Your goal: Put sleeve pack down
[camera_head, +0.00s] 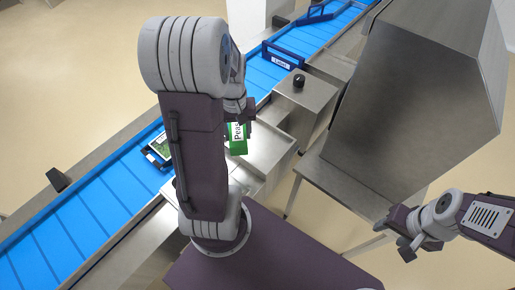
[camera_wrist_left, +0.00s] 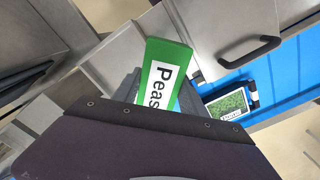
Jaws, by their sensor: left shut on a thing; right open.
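The sleeve pack (camera_head: 238,142) is green with a white label reading "Peas". My left gripper (camera_head: 246,112) is shut on it and holds it over the steel surface beside the belt; my own arm hides part of it. In the left wrist view the sleeve pack (camera_wrist_left: 168,62) stands out between the dark fingers, and its lower part is hidden by the gripper body. I cannot tell whether it touches the steel beneath. My right gripper (camera_head: 402,240) is open and empty at the lower right, well away from the sleeve pack.
A blue conveyor belt (camera_head: 95,200) runs diagonally, with a tray of peas (camera_head: 160,147) on it, partly behind my arm. A blue frame labelled "Label" (camera_head: 282,58) spans the belt. A steel box with a black knob (camera_head: 299,81) and a large steel housing (camera_head: 425,90) stand to the right.

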